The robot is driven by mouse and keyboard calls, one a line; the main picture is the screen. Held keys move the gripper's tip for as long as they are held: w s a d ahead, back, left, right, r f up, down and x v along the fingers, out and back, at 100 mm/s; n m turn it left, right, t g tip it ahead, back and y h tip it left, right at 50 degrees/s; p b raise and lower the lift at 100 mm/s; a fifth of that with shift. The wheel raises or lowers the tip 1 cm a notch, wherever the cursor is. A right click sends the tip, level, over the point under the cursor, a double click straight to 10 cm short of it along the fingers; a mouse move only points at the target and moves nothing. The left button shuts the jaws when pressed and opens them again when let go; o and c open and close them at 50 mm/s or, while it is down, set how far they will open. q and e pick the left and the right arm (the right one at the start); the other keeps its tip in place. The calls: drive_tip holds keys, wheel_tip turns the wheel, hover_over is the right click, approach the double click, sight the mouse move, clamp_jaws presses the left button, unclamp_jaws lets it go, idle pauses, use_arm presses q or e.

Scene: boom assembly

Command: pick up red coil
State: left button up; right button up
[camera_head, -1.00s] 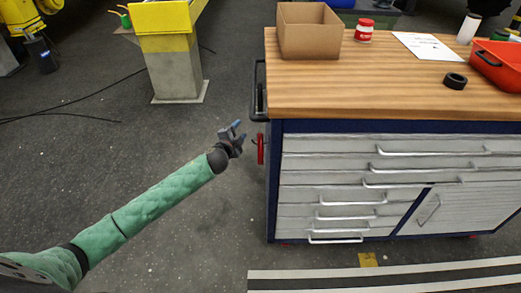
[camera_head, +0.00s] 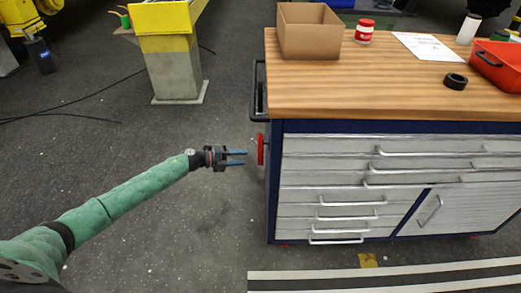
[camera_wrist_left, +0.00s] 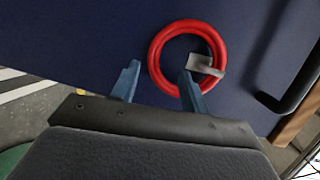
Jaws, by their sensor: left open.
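The red coil (camera_head: 261,149) hangs on the left side of the workbench cabinet, seen nearly edge-on in the head view. In the left wrist view the red coil (camera_wrist_left: 157,52) is a ring hanging on a light grey hook (camera_wrist_left: 205,66) against the dark blue panel. My left gripper (camera_head: 244,157) is open and empty, a short way left of the coil, its blue fingers pointing at it. In the left wrist view my left gripper (camera_wrist_left: 160,82) has one fingertip overlapping the ring in the picture and the other outside it. My right gripper is not in view.
The workbench (camera_head: 350,92) has a black side handle (camera_head: 257,90) just above the coil; this handle also shows in the wrist view (camera_wrist_left: 297,95). A cardboard box (camera_head: 310,35) stands on top. A yellow-topped post (camera_head: 172,70) stands behind left. The floor around my arm is clear.

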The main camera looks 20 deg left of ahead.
use_arm(q)
drive_tip(key=p+x, duration=0.2)
drive_tip(key=x, duration=0.5)
drive_tip(key=shift+d+f, duration=0.2)
drive_tip(key=shift+f, duration=0.05)
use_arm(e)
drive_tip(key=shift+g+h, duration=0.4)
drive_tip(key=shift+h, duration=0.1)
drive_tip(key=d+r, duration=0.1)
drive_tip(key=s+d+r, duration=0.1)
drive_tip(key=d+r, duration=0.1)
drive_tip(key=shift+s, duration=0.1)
use_arm(q)
drive_tip(key=shift+s, duration=0.2)
drive_tip(key=shift+c, duration=0.5)
clamp_jaws()
